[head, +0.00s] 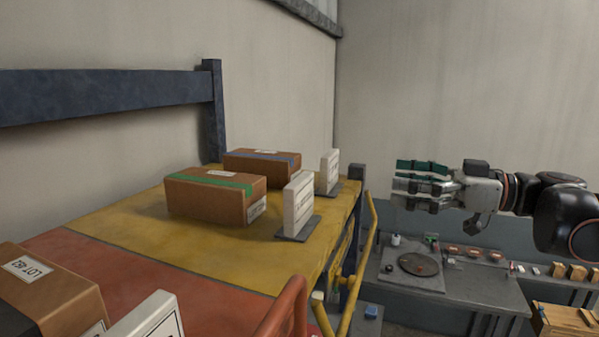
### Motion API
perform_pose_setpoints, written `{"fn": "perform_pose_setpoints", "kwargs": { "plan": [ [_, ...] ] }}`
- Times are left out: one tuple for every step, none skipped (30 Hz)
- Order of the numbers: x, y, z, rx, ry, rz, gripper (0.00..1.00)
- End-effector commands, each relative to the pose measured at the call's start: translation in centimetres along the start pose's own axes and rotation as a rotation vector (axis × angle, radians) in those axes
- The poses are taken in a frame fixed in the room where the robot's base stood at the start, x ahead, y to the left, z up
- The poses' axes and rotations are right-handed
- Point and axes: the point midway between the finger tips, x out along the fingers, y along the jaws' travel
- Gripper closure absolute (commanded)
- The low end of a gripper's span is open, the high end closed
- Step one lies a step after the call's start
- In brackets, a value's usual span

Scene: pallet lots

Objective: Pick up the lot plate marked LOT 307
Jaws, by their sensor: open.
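Three white lot plates stand upright along the shelf's right side. One plate (298,206) stands on a grey base in front of the green-taped box. A farther plate (329,172) stands on a grey base by the blue-taped box. A near plate (147,318) is cut off by the bottom edge. Their markings are too small or too oblique to read, so I cannot tell which is LOT 307. My gripper (398,187) is open and empty, pointing left, in the air to the right of the shelf and apart from the plates.
The shelf has a yellow section (120,222) and a red section (60,245). A green-taped box (205,205), a blue-taped box (250,166) and a near box (60,300) stand on it. Yellow rails (367,240) and a red rail (285,312) edge it. A grey workbench (400,282) is below right.

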Motion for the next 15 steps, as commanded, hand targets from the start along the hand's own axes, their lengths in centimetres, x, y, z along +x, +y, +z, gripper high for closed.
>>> {"fn": "perform_pose_setpoints", "kwargs": {
  "plan": [
    [0.1, 0.0, 0.0, 0.0, 0.0, 0.0, 0.1],
    [0.3, 0.0, 0.0, 0.0, 0.0, 0.0, 0.1],
    [0.6, 0.0, -0.1, 0.0, 0.0, -0.001, 0.1],
    [1.0, 0.0, -0.1, 0.0, 0.0, -0.002, 0.1],
    [1.5, -0.1, -0.1, 0.0, 0.0, -0.003, 0.1],
    [2.2, -0.1, -0.1, 0.0, 0.0, -0.003, 0.1],
    [2.8, -0.1, -0.2, 0.0, 0.0, -0.004, 0.1],
    [3.4, -0.1, -0.2, 0.0, 0.0, -0.005, 0.1],
    [4.2, -0.1, -0.2, 0.0, 0.0, -0.004, 0.1],
    [4.8, -0.1, -0.2, 0.0, 0.0, -0.005, 0.1],
    [5.3, -0.1, -0.2, 0.0, 0.0, -0.004, 0.1],
    [6.0, -0.1, -0.2, 0.0, 0.0, -0.005, 0.1],
    [6.5, -0.1, -0.2, 0.0, 0.0, -0.004, 0.1],
    [6.9, 0.0, -0.2, 0.0, 0.0, -0.003, 0.1],
    [7.5, -0.1, -0.2, 0.0, 0.0, -0.004, 0.1]
  ]
}}
